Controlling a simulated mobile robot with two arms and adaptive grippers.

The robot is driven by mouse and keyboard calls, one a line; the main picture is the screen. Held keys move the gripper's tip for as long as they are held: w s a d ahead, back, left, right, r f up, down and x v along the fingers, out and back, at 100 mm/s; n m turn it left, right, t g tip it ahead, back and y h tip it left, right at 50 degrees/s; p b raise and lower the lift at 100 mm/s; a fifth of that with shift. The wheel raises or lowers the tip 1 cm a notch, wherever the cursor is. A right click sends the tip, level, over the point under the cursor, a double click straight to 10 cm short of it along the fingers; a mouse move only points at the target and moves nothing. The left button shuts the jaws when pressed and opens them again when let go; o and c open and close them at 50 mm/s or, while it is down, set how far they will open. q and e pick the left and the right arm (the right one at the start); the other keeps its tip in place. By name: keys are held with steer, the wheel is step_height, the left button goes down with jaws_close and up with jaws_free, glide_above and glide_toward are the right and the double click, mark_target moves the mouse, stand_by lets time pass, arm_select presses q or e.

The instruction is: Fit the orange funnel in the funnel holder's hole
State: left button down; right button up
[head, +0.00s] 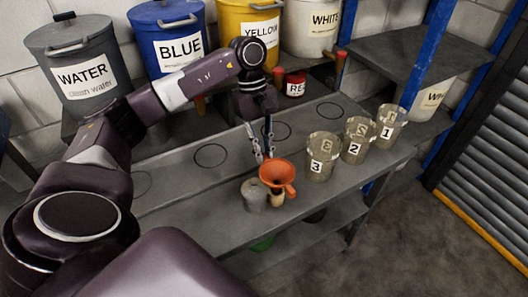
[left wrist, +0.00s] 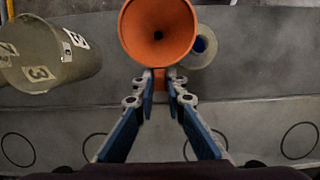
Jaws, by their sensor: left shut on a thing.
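The orange funnel (head: 277,172) is held above the front part of the grey table, with its wide mouth up. In the left wrist view the funnel (left wrist: 158,30) shows its mouth and dark centre hole. A pale grey round piece (head: 254,196), perhaps the funnel holder, stands just left of the funnel. In the left wrist view this piece (left wrist: 204,56) is partly hidden by the funnel and has a blue centre. My right gripper is not in view.
Clear cups numbered 3 (head: 321,160), 2 (head: 356,142) and 1 (head: 390,128) stand right of the funnel. Behind are buckets labelled WATER (head: 85,75), BLUE (head: 178,47) and YELLOW (head: 262,18). A small red can (head: 294,85) stands behind. The table's left part is clear.

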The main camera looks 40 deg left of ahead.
arm_select(q)
steer(key=shift+f+b, duration=1)
steer(key=shift+f, duration=0.05)
stand_by(0.9)
steer(key=shift+f+b, duration=0.75)
steer(key=shift+f, duration=0.1)
steer(key=shift+r, duration=0.1)
steer(key=c, duration=1.9)
jaws_free()
steer(key=shift+o, duration=0.3)
steer(key=shift+r, duration=0.1)
